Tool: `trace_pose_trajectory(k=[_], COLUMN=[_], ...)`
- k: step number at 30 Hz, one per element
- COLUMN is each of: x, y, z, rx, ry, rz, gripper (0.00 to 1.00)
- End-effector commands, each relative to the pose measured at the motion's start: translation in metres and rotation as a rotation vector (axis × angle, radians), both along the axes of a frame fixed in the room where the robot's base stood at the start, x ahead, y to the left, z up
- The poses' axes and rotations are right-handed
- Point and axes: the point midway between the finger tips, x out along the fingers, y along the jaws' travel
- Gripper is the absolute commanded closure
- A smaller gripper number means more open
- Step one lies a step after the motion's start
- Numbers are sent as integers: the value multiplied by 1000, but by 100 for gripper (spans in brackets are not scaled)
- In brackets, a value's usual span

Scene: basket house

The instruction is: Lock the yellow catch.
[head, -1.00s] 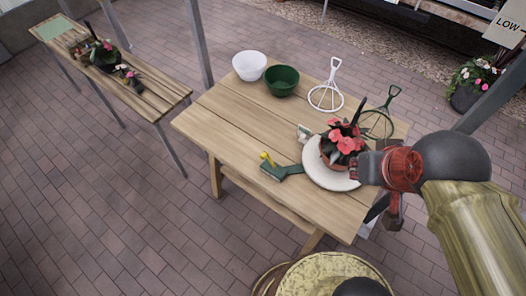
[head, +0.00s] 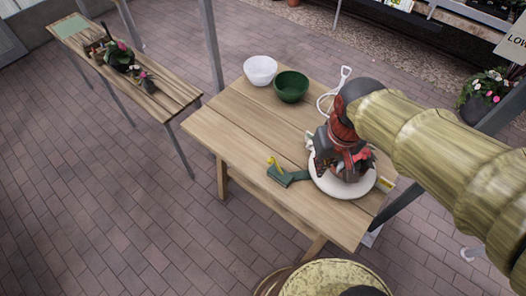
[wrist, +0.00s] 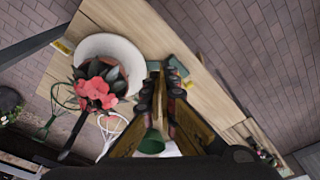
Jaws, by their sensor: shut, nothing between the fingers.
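The yellow catch (head: 275,161) stands up from a small green block (head: 281,176) at the left of a round white plate (head: 368,186) in the head view. A plant with red flowers (wrist: 98,88) stands on the plate, mostly behind my gripper in the head view.
A second bench (head: 160,97) stands at the left. The tabletop left of the catch is clear.

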Motion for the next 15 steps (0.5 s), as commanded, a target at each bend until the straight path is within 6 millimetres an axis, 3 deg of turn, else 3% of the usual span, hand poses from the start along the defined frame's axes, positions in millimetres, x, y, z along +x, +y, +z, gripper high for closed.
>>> trace_pose_trajectory(k=[8, 15], x=[49, 89], y=[52, 102], z=[-38, -83], rx=[-43, -82], ry=[122, 205], rz=[149, 297], gripper=[100, 100])
